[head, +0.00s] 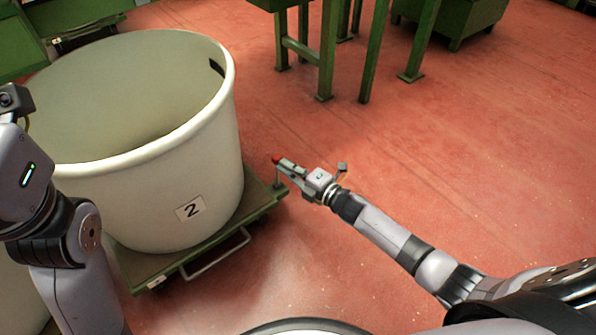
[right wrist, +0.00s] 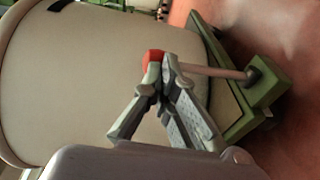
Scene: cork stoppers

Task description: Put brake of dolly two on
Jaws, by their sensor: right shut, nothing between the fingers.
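Dolly two (head: 262,205) is a green flat dolly carrying a large cream tub (head: 190,150) with a "2" label (head: 190,208). Its brake lever is a thin rod with a red knob (head: 276,158), standing about upright at the dolly's right corner. In the right wrist view the lever's rod (right wrist: 215,72) runs from a green block to the red knob (right wrist: 152,58). My right gripper (head: 284,166) is shut and empty, its fingertips close beside the knob; I cannot tell whether they touch. My left arm shows at the left edge, but its gripper is out of view.
A bent metal handle (head: 215,257) sticks out from the dolly's front edge. Green machine legs (head: 326,60) stand at the back. Another cream tub (head: 18,290) shows at lower left. The red floor (head: 450,150) to the right is clear.

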